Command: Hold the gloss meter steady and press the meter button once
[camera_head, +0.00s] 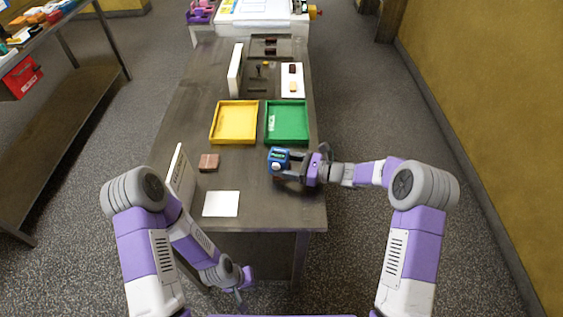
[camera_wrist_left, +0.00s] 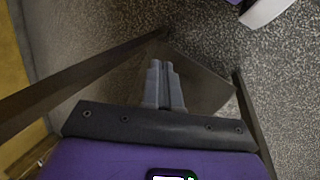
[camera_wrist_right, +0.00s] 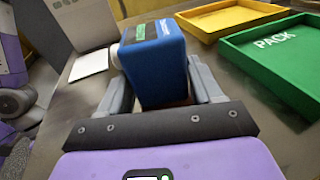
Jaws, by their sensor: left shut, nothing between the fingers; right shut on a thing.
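The gloss meter (camera_head: 279,158) is a blue box with a small green display and a pale round part on it. It is at the right side of the table, in front of the green tray. In the right wrist view the meter (camera_wrist_right: 158,62) stands between the fingers. My right gripper (camera_head: 290,171) is shut on it, coming from the right. Whether the meter touches the table cannot be told. The pale round knob (camera_wrist_right: 115,57), perhaps the button, shows on its left side. My left gripper (camera_head: 239,295) is low, off the table's front edge; its fingers (camera_wrist_left: 164,84) are together and empty.
A yellow tray (camera_head: 235,141) and a green tray (camera_head: 287,141) lie behind the meter. A brown block (camera_head: 209,162) and a white sheet (camera_head: 221,204) lie left of it. An upright white panel (camera_head: 181,176) stands at the table's left edge, near my left arm.

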